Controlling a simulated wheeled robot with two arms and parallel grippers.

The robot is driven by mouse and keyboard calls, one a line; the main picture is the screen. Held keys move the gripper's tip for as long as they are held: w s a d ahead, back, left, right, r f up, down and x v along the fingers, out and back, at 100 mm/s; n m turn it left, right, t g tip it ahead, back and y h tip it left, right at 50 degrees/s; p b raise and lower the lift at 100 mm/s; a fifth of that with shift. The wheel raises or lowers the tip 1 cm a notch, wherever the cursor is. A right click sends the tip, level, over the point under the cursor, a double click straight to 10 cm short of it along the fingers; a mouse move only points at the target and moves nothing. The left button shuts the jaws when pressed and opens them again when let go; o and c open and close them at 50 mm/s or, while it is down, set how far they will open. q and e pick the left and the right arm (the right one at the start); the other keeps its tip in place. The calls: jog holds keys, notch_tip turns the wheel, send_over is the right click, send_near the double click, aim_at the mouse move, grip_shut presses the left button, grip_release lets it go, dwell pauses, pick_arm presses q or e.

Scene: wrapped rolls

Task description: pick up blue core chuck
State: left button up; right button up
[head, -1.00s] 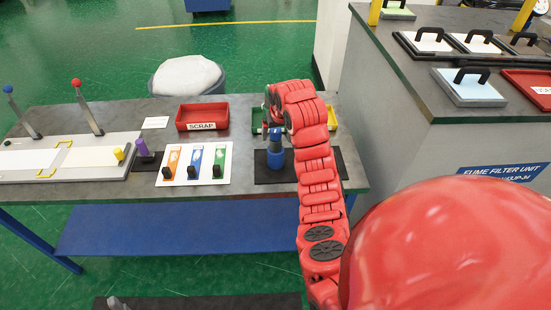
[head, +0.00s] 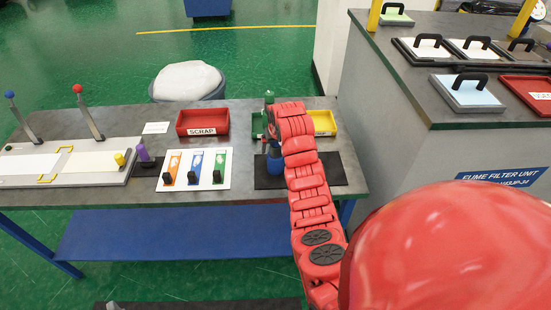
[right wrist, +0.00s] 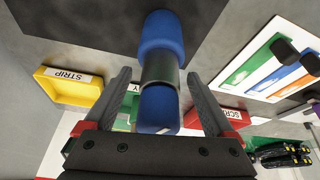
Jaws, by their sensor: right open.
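The blue core chuck (head: 275,164) stands on a black mat (head: 330,170) on the workbench, with its upper part mostly hidden behind my right arm. In the right wrist view the chuck (right wrist: 161,38) has blue ends and a dark grey middle band. My right gripper (right wrist: 158,76) is open, with one finger on each side of the chuck and a gap showing on both sides. In the head view the right gripper (head: 268,142) is at the chuck, largely covered by my arm. My left gripper is not in view.
A red SCRAP tray (head: 203,122) and a yellow tray (head: 323,122) stand behind the chuck. A white board (head: 195,170) with orange, blue and green strips lies to its left. The fume filter cabinet (head: 400,120) rises right of the bench.

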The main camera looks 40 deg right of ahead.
grip_shut()
dwell(0.3)
dwell(0.4)
